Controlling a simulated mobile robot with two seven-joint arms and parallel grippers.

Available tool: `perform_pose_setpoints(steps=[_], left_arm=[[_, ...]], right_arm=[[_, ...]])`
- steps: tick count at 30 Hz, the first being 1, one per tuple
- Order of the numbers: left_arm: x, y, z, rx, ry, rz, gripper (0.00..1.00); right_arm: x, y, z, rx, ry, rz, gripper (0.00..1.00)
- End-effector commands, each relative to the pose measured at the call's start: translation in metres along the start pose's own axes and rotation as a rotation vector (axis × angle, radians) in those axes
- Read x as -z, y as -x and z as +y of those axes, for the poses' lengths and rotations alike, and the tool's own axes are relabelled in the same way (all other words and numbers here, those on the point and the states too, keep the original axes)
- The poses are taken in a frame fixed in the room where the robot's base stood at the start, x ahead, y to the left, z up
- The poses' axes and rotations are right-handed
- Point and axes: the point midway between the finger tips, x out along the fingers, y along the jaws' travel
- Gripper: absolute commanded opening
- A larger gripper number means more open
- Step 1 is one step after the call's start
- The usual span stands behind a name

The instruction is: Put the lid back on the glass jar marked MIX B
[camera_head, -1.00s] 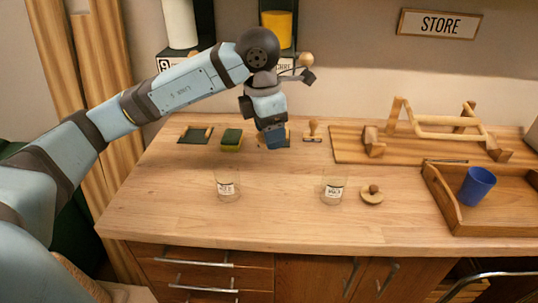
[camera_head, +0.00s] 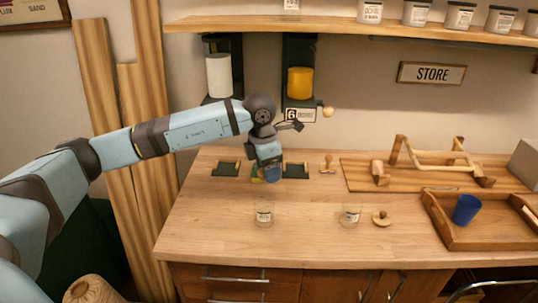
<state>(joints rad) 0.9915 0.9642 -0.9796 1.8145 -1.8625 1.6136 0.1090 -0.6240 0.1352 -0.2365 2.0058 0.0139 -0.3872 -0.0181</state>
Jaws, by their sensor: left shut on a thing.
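Neither has a lid on. A round wooden lid with a knob (camera_head: 381,218) lies on the table just right of the right jar. My left gripper (camera_head: 271,176) points down at the back of the table, well behind the jars. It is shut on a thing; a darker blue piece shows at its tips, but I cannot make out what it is.
A green and yellow sponge (camera_head: 256,173) is partly behind my left gripper, between two dark pads (camera_head: 226,169) (camera_head: 296,170). A stamp (camera_head: 327,164) and a wooden rack (camera_head: 435,160) stand right. A tray (camera_head: 480,236) holds a blue cup (camera_head: 466,209). The front middle is clear.

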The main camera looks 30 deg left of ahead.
Motion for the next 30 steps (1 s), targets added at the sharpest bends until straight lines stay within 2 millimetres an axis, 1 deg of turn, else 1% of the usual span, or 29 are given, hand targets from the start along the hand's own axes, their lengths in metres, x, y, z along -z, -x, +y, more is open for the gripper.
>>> perform_pose_setpoints(steps=[1, 5, 14, 25, 30], left_arm=[[0.000, 0.002, 0.004, -0.002, 0.001, 0.002, 0.38], [0.001, -0.004, 0.010, -0.009, -0.003, 0.003, 0.38], [0.002, -0.017, 0.011, -0.009, -0.004, 0.002, 0.38], [0.007, -0.051, 0.011, -0.009, -0.003, 0.003, 0.38], [0.008, -0.066, 0.012, -0.010, -0.003, 0.002, 0.38]], right_arm=[[0.006, 0.004, 0.001, -0.002, 0.003, -0.001, 0.43], [0.009, 0.004, 0.004, -0.005, 0.007, 0.003, 0.43], [0.004, -0.002, 0.006, -0.007, 0.011, 0.006, 0.43], [-0.004, -0.009, 0.003, -0.001, 0.003, 0.004, 0.43], [-0.012, -0.014, 0.002, 0.001, -0.009, -0.004, 0.43]])
